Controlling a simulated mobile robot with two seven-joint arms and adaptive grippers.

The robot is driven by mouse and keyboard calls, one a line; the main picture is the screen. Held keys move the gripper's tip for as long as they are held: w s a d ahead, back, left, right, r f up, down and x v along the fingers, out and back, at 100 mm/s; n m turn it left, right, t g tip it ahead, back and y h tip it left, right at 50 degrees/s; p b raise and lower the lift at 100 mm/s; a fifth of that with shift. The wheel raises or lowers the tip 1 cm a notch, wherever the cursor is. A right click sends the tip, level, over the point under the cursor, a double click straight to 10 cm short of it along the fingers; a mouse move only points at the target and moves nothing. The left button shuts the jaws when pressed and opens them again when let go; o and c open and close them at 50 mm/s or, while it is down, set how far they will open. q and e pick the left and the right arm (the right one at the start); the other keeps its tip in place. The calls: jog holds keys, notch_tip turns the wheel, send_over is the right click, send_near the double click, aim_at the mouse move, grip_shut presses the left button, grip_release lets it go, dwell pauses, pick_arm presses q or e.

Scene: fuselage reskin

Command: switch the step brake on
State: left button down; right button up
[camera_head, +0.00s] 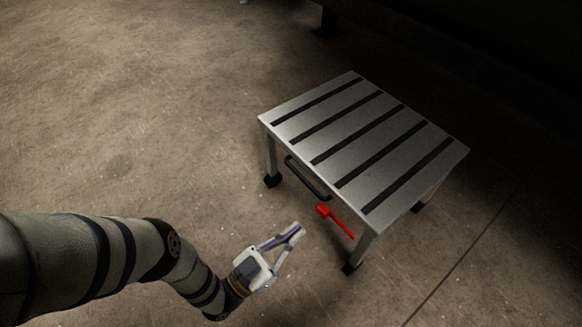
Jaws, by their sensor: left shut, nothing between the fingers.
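The step (397,118) is a low metal stool with dark grip strips across its top, standing on the floor right of centre. A red brake lever (336,220) shows at its near side, below the top edge, running from a wide red end at the left down toward the near leg. My left gripper (297,231) is shut and empty. In the picture it is just left of and slightly below the red lever's wide end, with a small gap between them. My right gripper is not in view.
A dark bar handle (307,178) is on the step's near side, left of the lever. The step's legs end in dark feet (272,180). Bare concrete floor (150,120) lies open to the left. The upper right is in dark shadow.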

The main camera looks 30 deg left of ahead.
pick_arm(q)
jog(key=x, duration=0.6)
jog(key=shift+w+f, duration=0.1)
jog(key=shift+w, duration=0.05)
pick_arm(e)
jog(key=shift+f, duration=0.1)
pick_arm(q)
jog(key=shift+f+n+y+b, duration=0.15)
jog(key=shift+n+y+b, duration=0.15)
jog(key=shift+n+b, duration=0.2)
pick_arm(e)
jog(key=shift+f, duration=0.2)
